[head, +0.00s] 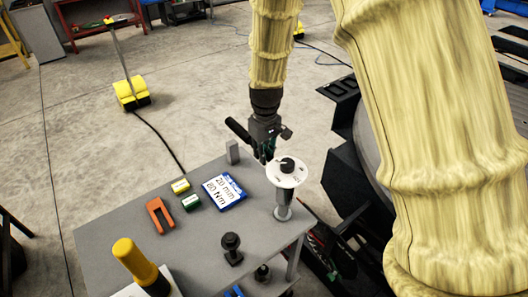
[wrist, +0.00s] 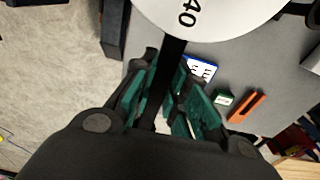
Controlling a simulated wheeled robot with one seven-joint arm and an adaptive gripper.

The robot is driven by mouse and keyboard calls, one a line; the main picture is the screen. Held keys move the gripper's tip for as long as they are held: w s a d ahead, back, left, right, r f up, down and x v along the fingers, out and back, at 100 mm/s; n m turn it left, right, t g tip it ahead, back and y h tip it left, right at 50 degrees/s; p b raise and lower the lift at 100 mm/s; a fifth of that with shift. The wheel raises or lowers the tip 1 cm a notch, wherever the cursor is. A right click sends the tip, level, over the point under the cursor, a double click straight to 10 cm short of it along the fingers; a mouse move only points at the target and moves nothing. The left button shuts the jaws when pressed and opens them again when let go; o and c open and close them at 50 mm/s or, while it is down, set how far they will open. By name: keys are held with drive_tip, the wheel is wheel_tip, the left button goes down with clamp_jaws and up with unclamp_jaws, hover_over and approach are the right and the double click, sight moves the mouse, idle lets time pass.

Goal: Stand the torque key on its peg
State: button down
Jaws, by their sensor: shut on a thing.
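The torque key appears to be the piece with a round white dial (head: 296,177) and a black knob on it. In the wrist view the dial (wrist: 215,18) carries the number 40, and a black bar (wrist: 168,75) runs from under it into my jaws. My gripper (head: 268,152) is shut on this bar, beside and slightly above the dial. A grey upright post (head: 283,211), likely the peg, stands below the dial near the table's right corner. The dial hides its top, so I cannot tell whether the key rests on it.
The grey table (head: 205,245) holds a blue-and-white card (head: 224,192) reading 20 mm, 60 Nm, small yellow and green boxes (head: 191,202), an orange fork (head: 160,215), a grey block (head: 232,151), black fittings (head: 231,246) and a yellow-topped cylinder (head: 135,262). Dark machinery (head: 350,190) stands close right.

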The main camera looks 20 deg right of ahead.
drive_tip(key=shift+f, duration=0.6)
wheel_tip(320, 180, down, 7)
drive_tip(key=b, duration=0.2)
drive_tip(key=shift+r+b, duration=0.2)
drive_tip(key=shift+b, duration=0.2)
idle(2.1)
drive_tip(key=c, duration=1.3)
unclamp_jaws()
drive_tip(key=shift+c, duration=0.2)
drive_tip(key=shift+o, duration=0.2)
drive_tip(key=shift+f, duration=0.1)
drive_tip(key=o, duration=0.4)
drive_tip(key=shift+o, duration=0.2)
